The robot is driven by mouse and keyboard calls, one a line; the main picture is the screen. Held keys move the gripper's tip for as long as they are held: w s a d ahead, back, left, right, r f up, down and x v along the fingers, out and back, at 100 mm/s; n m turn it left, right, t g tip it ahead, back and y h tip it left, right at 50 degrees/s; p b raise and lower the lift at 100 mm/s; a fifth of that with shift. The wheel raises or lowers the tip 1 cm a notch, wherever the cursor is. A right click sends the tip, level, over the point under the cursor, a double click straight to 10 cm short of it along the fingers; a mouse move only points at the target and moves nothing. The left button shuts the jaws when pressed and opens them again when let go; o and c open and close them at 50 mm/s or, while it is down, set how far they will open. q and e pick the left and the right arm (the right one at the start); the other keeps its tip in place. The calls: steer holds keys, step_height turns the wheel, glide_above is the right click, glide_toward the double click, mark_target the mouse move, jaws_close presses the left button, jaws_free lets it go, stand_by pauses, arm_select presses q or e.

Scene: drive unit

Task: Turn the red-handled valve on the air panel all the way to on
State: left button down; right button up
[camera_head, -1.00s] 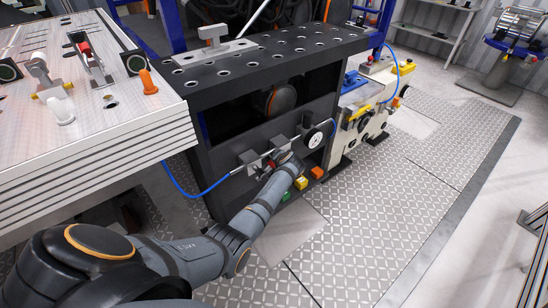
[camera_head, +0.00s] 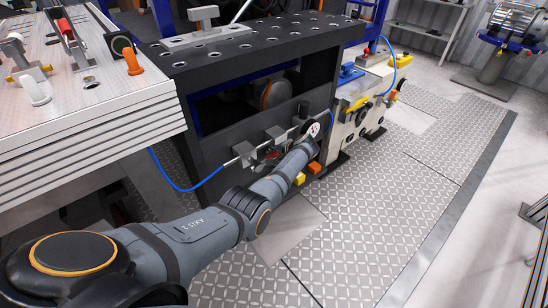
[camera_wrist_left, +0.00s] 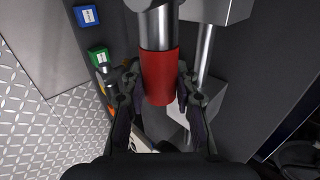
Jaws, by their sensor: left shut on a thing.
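The valve's red handle (camera_wrist_left: 160,76) fills the upper middle of the left wrist view, on a silver stem (camera_wrist_left: 156,28). My left gripper (camera_wrist_left: 159,82) has a finger on each side of the red handle and is shut on it. In the head view, a small red part of the valve (camera_head: 270,155) shows on the front of the black bench, beside a silver pipe and grey blocks. My wrist hides most of the handle and the fingers there. How far the valve is turned cannot be told. My right gripper is not in view.
A round white gauge (camera_head: 313,130) sits right of the valve, close to my wrist. A blue hose (camera_head: 182,187) hangs from the pipe's left end. A yellow block (camera_head: 299,179) and an orange block (camera_head: 313,168) are below. The plated floor to the right is clear.

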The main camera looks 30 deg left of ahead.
arm_select(q)
steer(key=shift+f, duration=0.1)
steer(key=c, duration=1)
jaws_free()
steer(key=v, duration=1.2)
